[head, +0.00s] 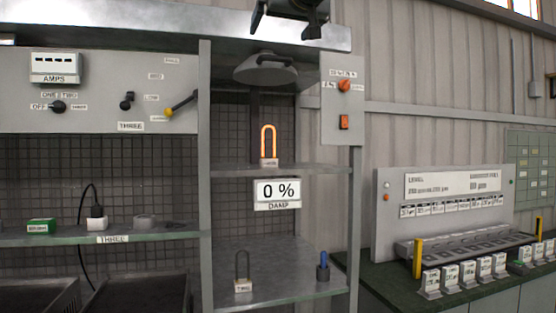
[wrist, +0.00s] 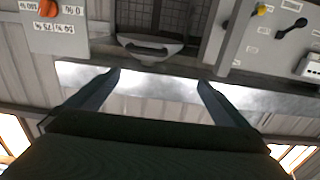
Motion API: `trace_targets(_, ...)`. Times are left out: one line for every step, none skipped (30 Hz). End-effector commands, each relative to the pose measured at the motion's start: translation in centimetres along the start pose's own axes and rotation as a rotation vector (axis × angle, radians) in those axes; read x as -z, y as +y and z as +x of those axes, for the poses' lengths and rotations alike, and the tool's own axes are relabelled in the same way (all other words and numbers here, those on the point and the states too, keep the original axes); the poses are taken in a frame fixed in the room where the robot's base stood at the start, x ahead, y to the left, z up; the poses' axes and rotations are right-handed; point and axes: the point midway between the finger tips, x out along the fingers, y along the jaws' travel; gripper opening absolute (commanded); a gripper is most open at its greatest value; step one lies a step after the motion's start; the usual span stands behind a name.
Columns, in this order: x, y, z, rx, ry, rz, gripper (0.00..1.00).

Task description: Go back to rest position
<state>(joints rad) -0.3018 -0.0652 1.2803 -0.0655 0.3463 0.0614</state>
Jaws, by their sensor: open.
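My gripper (head: 290,14) is at the top middle of the head view, raised in front of the cabinet's top edge. In the wrist view its two fingers (wrist: 158,80) are spread wide apart with nothing between them. The wrist view appears upside down. A glowing orange heating element (head: 268,142) stands upright on the upper shelf, below a grey hood with a handle (head: 265,68). The hood's handle also shows in the wrist view (wrist: 150,46), beyond the fingertips. A dark element (head: 242,268) labelled TWO stands on the lower shelf, with a blue-handled item (head: 322,268) to its right.
A panel with an orange knob (head: 344,86) and an orange switch (head: 344,122) is right of the hood. A yellow-tipped lever (head: 182,104) is on the left panel. A display reads 0 % (head: 278,190). A control console (head: 445,200) and several small labelled blocks stand at the right.

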Motion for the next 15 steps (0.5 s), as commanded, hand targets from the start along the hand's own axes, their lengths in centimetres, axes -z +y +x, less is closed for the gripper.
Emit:
trace_targets(0.0, 0.0, 0.0, 0.000, 0.000, 0.000, 1.00)
trace_targets(0.0, 0.0, 0.0, 0.000, 0.000, 0.000, 1.00)
trace_targets(-0.8, 0.2, 0.3, -0.003, -0.014, 0.000, 1.00)
trace_targets(-1.3, 0.3, 0.4, -0.004, -0.020, 0.000, 1.00)
trace_targets(-1.7, 0.3, 0.5, -0.005, -0.027, 0.000, 1.00)
trace_targets(-2.3, 0.6, 0.7, -0.009, -0.037, -0.001, 1.00)
trace_targets(-2.8, 0.7, 0.9, -0.011, -0.046, -0.001, 1.00)
trace_targets(-3.3, 0.9, 1.0, -0.013, -0.054, -0.001, 1.00)
trace_targets(-4.0, 1.1, 1.2, -0.016, -0.065, -0.001, 1.00)
trace_targets(-4.5, 1.2, 1.3, -0.018, -0.073, -0.001, 1.00)
trace_targets(-5.2, 1.3, 1.4, -0.020, -0.083, -0.001, 1.00)
trace_targets(-6.0, 1.5, 1.6, -0.023, -0.097, -0.001, 1.00)
trace_targets(-6.7, 1.6, 1.8, -0.025, -0.108, -0.001, 1.00)
trace_targets(-7.5, 1.8, 1.9, -0.027, -0.121, -0.001, 1.00)
trace_targets(-8.6, 2.0, 2.1, -0.030, -0.138, -0.001, 1.00)
